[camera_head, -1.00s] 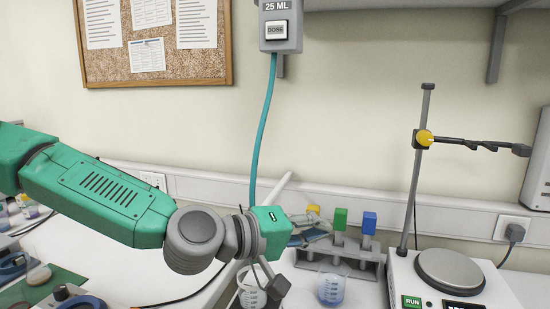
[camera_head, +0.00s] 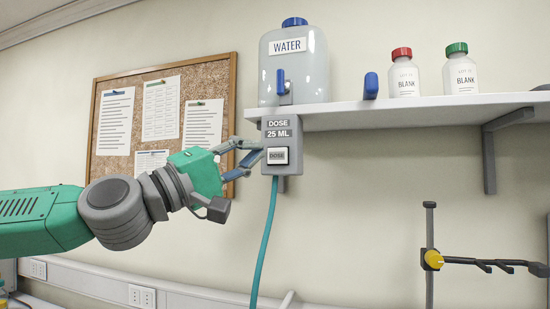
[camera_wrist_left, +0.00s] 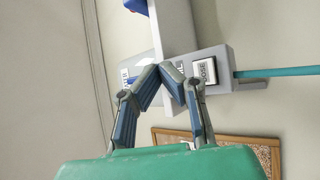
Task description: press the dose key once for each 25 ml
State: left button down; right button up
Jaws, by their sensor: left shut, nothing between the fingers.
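The grey dose unit (camera_head: 282,133) is fixed under the shelf's left end, labelled "DOSE 25 ML". Its white dose key (camera_head: 277,156), marked "DOSE", is on the lower front; the key also shows in the left wrist view (camera_wrist_left: 205,71). My left gripper (camera_head: 260,152) is shut and empty, its fingertips at the left side of the dose unit, close to the key. In the left wrist view the fingertips (camera_wrist_left: 165,72) meet beside the key; whether they touch the unit I cannot tell. A water tank (camera_head: 294,65) with a blue cap stands above. My right gripper is not in view.
A teal hose (camera_head: 265,245) hangs from the dose unit. The shelf (camera_head: 420,107) holds two white bottles labelled "BLANK", one red-capped (camera_head: 403,75), one green-capped (camera_head: 460,70). A corkboard (camera_head: 233,80) is behind my left arm. A stand with a clamp (camera_head: 430,258) is at the lower right.

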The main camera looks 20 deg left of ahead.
pick_arm(q)
jog(key=shift+w+d, duration=0.1)
jog(key=shift+d, duration=0.1)
send_near(287, 149)
jog(key=w+d+r, duration=0.2)
jog(key=d, duration=0.1)
jog(key=shift+w+d+r+b, duration=0.1)
jog(key=shift+w+d+b, duration=0.05)
jog(key=shift+w+b, duration=0.25)
jog(key=shift+w+d+r+b, duration=0.15)
jog(key=shift+w+b, duration=0.15)
jog(key=shift+b, duration=0.1)
dwell(1.0)
jog(key=shift+w+b, duration=0.25)
jog(key=shift+b, duration=0.1)
jog(key=shift+w+d+r, duration=0.1)
